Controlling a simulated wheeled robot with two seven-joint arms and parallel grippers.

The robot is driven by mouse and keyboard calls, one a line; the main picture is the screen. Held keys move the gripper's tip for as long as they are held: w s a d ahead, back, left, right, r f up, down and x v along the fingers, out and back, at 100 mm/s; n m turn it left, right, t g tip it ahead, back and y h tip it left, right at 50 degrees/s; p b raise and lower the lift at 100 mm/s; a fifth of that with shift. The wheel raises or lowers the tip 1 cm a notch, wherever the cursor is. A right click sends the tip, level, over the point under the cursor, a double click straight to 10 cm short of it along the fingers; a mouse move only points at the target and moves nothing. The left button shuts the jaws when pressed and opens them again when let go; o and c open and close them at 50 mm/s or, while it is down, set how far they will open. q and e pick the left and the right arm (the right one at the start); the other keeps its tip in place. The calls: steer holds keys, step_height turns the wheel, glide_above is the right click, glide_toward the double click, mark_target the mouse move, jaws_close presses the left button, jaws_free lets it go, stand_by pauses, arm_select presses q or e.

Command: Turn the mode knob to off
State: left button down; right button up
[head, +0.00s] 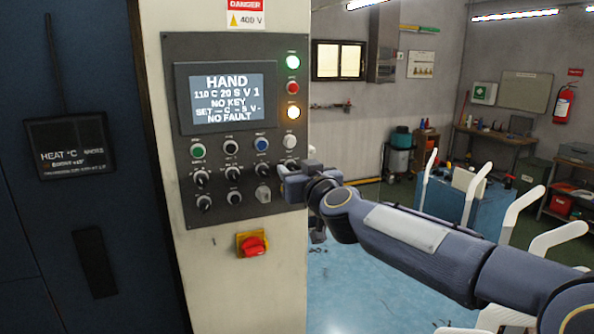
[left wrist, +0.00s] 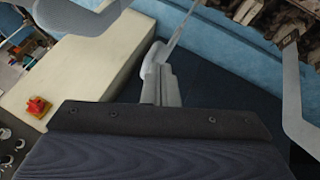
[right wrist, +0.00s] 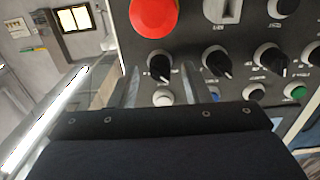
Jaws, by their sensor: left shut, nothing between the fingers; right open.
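The grey control panel (head: 180,120) carries rows of black rotary knobs; their labels are too small to read, so I cannot tell for sure which is the mode knob. My right gripper (head: 284,182) is open at the panel's right edge. In the right wrist view its fingers (right wrist: 160,84) stand on either side of a black knob (right wrist: 158,66) with a white pointer line, the end one of its row. Contact cannot be made out. The head view largely hides that knob behind the gripper. My left gripper (left wrist: 160,72) is shut and empty, away from the knobs.
The panel display (head: 227,97) reads HAND and NO FAULT. A red mushroom button (right wrist: 154,14) and a grey key switch (right wrist: 223,9) sit close to the right gripper. A red-and-yellow switch (head: 252,245) is below the panel. A blue cabinet door stands at left.

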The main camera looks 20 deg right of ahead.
jaws_close()
steer(key=shift+m, duration=0.3)
steer(key=shift+f+m, duration=0.1)
steer(key=shift+m, duration=4)
jaws_free()
steer(key=shift+d, duration=0.1)
